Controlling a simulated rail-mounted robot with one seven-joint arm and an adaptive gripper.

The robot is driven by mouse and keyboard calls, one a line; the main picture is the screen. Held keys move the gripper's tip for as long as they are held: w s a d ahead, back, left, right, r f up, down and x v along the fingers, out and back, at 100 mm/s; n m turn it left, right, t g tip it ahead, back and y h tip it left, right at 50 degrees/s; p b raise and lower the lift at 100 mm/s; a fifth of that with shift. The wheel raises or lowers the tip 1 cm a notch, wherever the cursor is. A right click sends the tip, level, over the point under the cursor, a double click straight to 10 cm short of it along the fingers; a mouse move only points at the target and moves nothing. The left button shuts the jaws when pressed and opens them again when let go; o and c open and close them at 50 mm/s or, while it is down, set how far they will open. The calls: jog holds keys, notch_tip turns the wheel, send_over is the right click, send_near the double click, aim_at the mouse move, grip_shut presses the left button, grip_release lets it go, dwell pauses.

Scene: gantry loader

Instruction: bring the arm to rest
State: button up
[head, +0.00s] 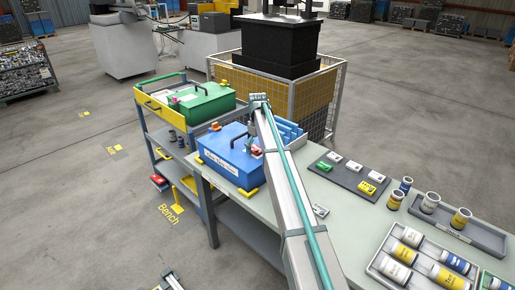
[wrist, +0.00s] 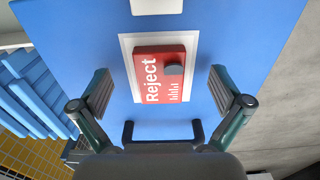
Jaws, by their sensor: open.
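My gripper (wrist: 165,92) is open, its two fingers apart on either side in the wrist view. Between and beyond them is a red block marked "Reject" (wrist: 151,77), with a dark round knob, on a white patch. The patch is on the blue lid of a box (wrist: 215,25). I cannot tell the gap between fingers and block, but no finger appears to touch it. In the head view my arm reaches from the bottom edge towards the blue box (head: 226,165) on the bench; the arm partly hides the gripper area there.
The bench (head: 345,235) carries a dark mat (head: 345,180) with small cards, and jars and trays at right. Blue bins (head: 289,132) stand beside the blue box. A cart (head: 150,112) with a green box (head: 203,103) is at left. A mesh cage (head: 322,100) stands behind.

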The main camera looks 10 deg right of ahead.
jog(key=shift+r, duration=0.1)
jog(key=shift+r+p, duration=1.75)
jog(key=shift+r, duration=1.7)
grip_shut()
jog(key=shift+s+f+b, duration=0.1)
jog(key=shift+f+b, duration=0.75)
jog(key=shift+f, duration=2.3)
jog(key=shift+r, duration=0.1)
notch_tip(320, 180, up, 8)
jog(key=p, duration=0.3)
jog(key=shift+p, duration=0.35)
dwell(0.5)
